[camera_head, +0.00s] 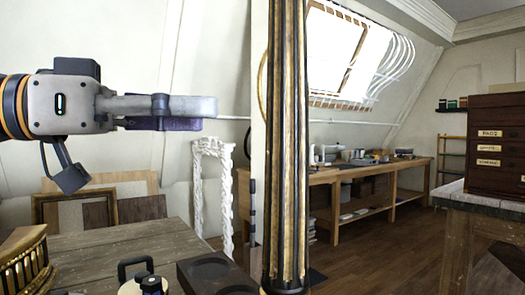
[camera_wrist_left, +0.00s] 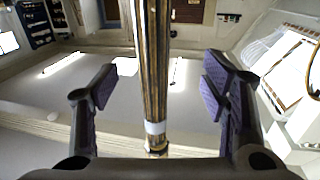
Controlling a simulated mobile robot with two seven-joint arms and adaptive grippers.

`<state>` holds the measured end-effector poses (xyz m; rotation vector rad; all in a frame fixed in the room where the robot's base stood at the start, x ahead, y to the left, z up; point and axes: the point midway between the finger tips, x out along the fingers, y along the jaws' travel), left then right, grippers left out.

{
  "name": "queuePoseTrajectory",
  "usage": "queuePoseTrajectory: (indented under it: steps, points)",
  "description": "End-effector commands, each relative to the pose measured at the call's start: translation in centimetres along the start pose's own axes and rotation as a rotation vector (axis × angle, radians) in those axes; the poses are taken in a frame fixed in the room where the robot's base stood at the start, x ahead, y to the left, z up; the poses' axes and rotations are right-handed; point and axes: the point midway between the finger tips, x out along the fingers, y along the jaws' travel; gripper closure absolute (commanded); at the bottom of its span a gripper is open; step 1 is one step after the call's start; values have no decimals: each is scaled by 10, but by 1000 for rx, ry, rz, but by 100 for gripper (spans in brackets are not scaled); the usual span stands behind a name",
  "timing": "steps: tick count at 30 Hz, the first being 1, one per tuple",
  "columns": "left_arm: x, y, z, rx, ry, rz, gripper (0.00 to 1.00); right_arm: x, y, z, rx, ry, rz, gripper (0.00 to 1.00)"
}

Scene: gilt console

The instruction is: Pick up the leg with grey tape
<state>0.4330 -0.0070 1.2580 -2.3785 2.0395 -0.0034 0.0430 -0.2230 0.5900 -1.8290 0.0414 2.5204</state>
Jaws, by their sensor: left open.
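A long gilt and black fluted leg (camera_head: 288,140) stands upright in the head view, running from the top edge almost to the bottom. In the left wrist view the leg (camera_wrist_left: 152,70) passes between the finger pads, with a pale grey tape band (camera_wrist_left: 155,128) near its lower end in that picture. The tape cannot be made out in the head view. My left gripper (camera_head: 205,107) is open and empty, level, its fingertips pointing right at the leg with a gap in the head view. Its two purple-padded fingers (camera_wrist_left: 160,95) spread either side of the leg. My right gripper is out of view.
A wooden table (camera_head: 120,245) at lower left bears a curved gilt piece (camera_head: 25,265), a black-handled item (camera_head: 135,270) and a dark tray with round recesses (camera_head: 182,268). A white carved frame (camera_head: 199,195) stands behind. A workbench (camera_head: 335,190) runs along the back wall.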

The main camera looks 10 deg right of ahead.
Motion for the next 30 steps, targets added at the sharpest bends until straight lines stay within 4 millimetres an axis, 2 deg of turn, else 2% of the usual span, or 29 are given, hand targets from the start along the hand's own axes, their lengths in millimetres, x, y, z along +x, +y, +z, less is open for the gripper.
queuePoseTrajectory:
  steps: [2,9,14,21,29,30]
  points:
    - [2,2,-2,7,3,4,33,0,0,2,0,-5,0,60]
    - [53,2,-1,5,1,4,33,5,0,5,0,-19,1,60]
    - [73,2,-1,3,2,3,33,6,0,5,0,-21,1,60]
    - [116,4,1,4,1,3,33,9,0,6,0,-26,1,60]
    - [121,4,0,4,3,1,33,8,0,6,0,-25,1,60]
    - [121,4,0,4,3,1,42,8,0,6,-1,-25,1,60]
